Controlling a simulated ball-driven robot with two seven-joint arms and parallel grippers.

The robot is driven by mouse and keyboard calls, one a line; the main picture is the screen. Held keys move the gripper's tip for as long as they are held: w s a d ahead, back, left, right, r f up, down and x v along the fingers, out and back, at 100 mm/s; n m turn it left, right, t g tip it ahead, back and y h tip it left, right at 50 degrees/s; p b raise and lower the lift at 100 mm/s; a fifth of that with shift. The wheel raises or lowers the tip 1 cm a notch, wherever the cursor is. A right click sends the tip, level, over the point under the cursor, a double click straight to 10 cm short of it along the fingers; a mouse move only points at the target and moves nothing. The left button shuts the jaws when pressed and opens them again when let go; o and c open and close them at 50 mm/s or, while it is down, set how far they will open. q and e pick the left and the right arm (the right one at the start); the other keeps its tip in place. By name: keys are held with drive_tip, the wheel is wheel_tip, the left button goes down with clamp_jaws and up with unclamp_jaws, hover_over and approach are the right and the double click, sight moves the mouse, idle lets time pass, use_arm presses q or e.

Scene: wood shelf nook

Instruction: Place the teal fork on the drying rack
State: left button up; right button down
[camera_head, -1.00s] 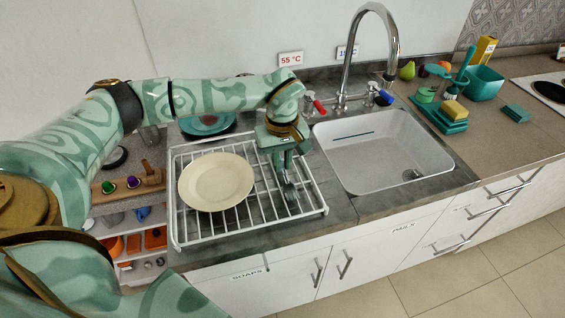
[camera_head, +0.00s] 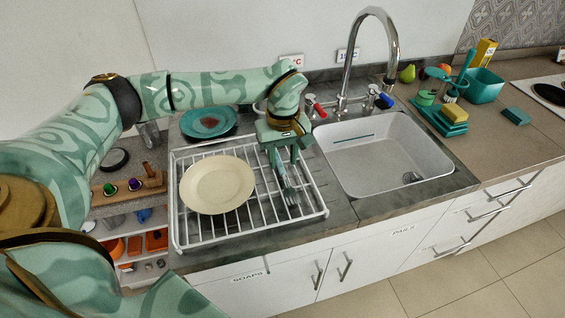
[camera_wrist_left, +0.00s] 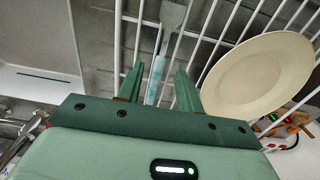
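The teal fork (camera_head: 290,193) has a pale teal handle and a grey head. It appears to rest on the wires at the right part of the white drying rack (camera_head: 250,233), beside a cream plate. My left gripper (camera_head: 285,157) is over the rack and is open, with its fingers apart on either side of the fork handle. In the left wrist view the fork (camera_wrist_left: 157,76) lies between the two fingers with gaps on both sides, its head pointing away from the gripper. My right gripper is not in view.
The cream plate (camera_head: 217,185) takes up the rack's left part. A teal plate (camera_head: 208,122) is behind the rack. The sink (camera_head: 385,160) with its tall faucet (camera_head: 391,45) is to the right. A wooden holder with knobs (camera_head: 135,187) is at the left.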

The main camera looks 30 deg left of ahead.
sight(283, 171)
use_arm(q)
wheel_tip(283, 171, up, 9)
drive_tip(key=p, duration=0.1)
drive_tip(key=shift+p, duration=0.3)
idle(1.0)
